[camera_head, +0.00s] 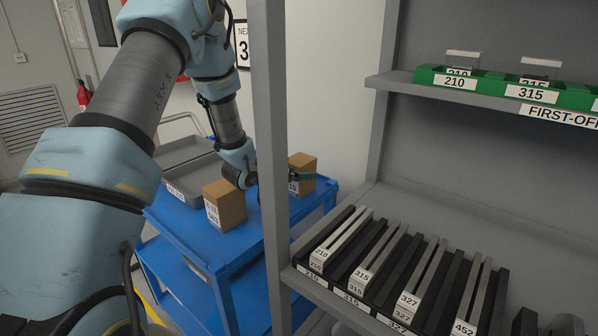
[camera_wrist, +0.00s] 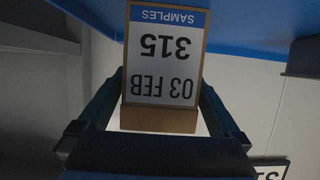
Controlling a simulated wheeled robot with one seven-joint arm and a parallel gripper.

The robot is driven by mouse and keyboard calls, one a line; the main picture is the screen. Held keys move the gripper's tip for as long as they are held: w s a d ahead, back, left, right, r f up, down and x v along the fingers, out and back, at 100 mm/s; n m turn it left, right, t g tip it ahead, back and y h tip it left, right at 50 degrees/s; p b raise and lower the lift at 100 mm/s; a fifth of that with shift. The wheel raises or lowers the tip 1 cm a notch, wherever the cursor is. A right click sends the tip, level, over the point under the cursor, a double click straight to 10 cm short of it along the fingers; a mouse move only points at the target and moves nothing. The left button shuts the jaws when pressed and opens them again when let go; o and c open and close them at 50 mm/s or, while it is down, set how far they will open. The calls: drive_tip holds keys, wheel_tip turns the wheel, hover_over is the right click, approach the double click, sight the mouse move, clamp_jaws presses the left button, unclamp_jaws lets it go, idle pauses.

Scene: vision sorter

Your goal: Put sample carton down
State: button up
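The sample carton (camera_head: 302,165) is a brown box with a white label, over the right part of the blue cart's top (camera_head: 247,238). In the wrist view the carton (camera_wrist: 160,119) shows a label with a blue SAMPLES band, 315 and 03 FEB, upside down in the picture. My gripper (camera_head: 301,179) has its fingers on both sides of it. In the wrist view my gripper (camera_wrist: 162,92) looks shut on the carton. The carton looks upright, at or close to the cart top. I cannot tell whether its base touches.
Another brown carton (camera_head: 225,204) stands on the cart to the left. A grey tray (camera_head: 180,187) lies behind it. A grey shelf post (camera_head: 269,130) stands in front of the cart. The shelf at right holds labelled slotted bars (camera_head: 340,239) and green bins (camera_head: 455,82).

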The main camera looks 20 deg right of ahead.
drive_tip(key=shift+r, duration=0.2)
drive_tip(key=b+v, duration=0.2)
drive_tip(key=v, duration=1)
drive_tip(key=shift+b, duration=0.35)
drive_tip(key=shift+s+f, duration=0.1)
